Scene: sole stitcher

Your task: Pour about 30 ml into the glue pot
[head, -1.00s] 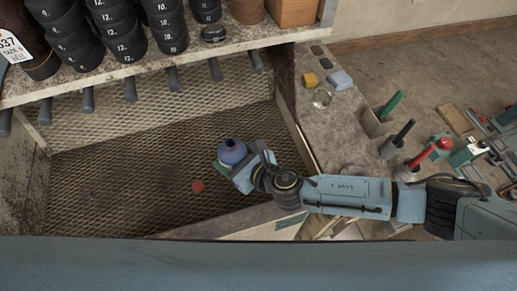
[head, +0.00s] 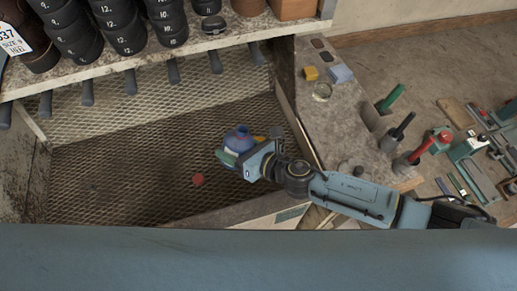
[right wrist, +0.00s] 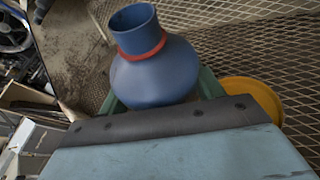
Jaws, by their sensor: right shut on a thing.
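A round blue bottle with a narrow neck (head: 238,139) is held by my right gripper (head: 232,155) above the mesh-floored bay. In the right wrist view the blue bottle (right wrist: 155,78) has an open flared mouth and a red ring round its neck. The green fingers of my right gripper (right wrist: 160,95) are shut on its body. A round yellow vessel (right wrist: 258,95), perhaps the glue pot, shows partly behind the gripper; its contents are hidden. Only a yellow edge (head: 260,138) shows beside the bottle in the head view. My left gripper is not in view.
A red disc (head: 197,180) lies on the mesh floor (head: 130,170). A shelf edge with dark pegs (head: 173,70) runs behind. The mesh left of the gripper is mostly clear.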

